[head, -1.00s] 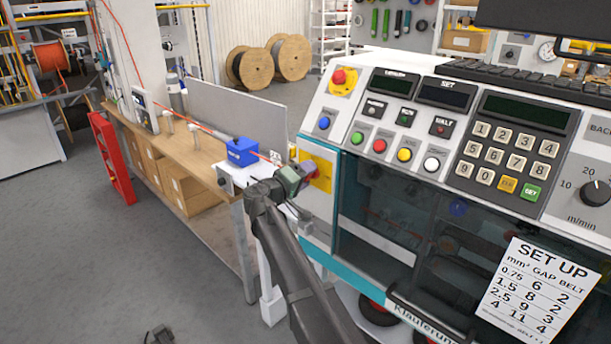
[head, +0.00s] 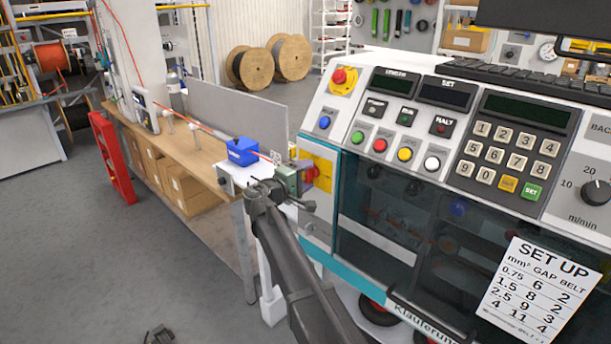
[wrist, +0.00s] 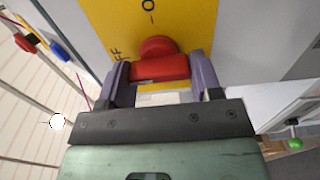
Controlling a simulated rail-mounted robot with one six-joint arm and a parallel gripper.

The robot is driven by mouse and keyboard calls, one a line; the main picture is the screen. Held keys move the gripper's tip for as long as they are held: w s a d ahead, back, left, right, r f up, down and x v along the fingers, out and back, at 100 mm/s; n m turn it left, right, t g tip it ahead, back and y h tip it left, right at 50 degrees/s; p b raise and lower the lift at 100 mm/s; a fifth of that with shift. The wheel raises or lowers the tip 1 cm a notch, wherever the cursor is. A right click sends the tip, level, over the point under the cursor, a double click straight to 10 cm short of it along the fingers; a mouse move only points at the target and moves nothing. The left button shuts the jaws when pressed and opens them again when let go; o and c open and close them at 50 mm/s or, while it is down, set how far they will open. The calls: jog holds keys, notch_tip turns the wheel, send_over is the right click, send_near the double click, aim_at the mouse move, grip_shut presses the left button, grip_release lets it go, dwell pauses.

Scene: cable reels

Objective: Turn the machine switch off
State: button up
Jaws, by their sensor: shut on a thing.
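The machine switch is a red rotary knob (wrist: 160,68) on a yellow plate (wrist: 187,22). In the wrist view its grip bar lies crosswise between the two fingers of my gripper (wrist: 158,72), which are shut on it. An "O" mark and part of the word "OFF" show on the plate beyond and left of the knob. In the head view the yellow plate (head: 324,168) sits on the machine's left front panel. My gripper (head: 309,178) reaches it from the left and partly hides the red knob (head: 311,174).
The machine's control panel (head: 455,125) has a red emergency button on yellow (head: 340,78), coloured buttons and a keypad. The grey floor (head: 80,240) at left is open.

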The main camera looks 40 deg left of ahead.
jog(key=o, duration=0.9)
jog(key=shift+s, duration=0.1)
jog(key=s, duration=0.7)
jog(key=s+a, duration=0.1)
jog(key=s, duration=0.2)
jog(key=shift+s, duration=0.3)
